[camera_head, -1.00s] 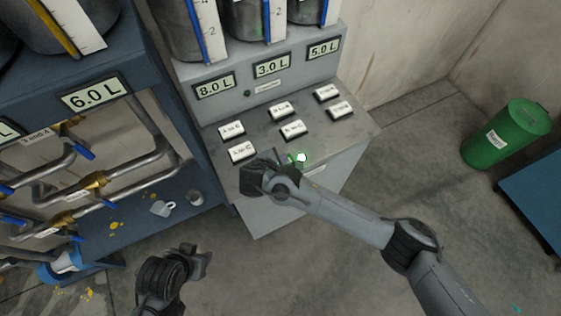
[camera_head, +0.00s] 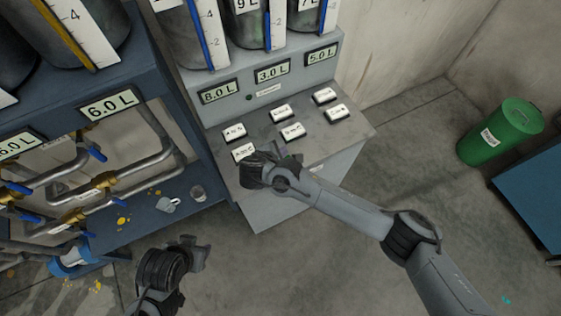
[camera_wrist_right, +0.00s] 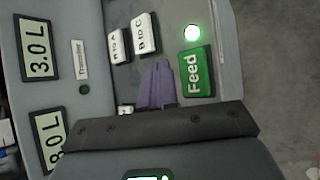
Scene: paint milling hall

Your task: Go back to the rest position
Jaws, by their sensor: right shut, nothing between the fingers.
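My right gripper (camera_wrist_right: 157,85) is shut and empty, its purple-grey fingers over the grey control panel (camera_head: 330,150). In the right wrist view the fingertips are beside the green "Feed" button (camera_wrist_right: 195,73) and the white "B to C" button (camera_wrist_right: 145,33). I cannot tell whether they touch the panel. In the head view the right wrist and arm hide the Feed button. My left gripper (camera_head: 196,255) is low in the head view, away from the panel; whether its fingers are open is unclear.
A green lamp (camera_wrist_right: 192,33) glows beside Feed. Displays read 8.0 L (camera_head: 219,91), 3.0 L (camera_head: 272,71) and 5.0 L (camera_head: 321,54). A blue pipe rack (camera_head: 180,85) with a cup (camera_head: 168,206) stands left. A green drum (camera_head: 500,130) stands right, with bare floor between.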

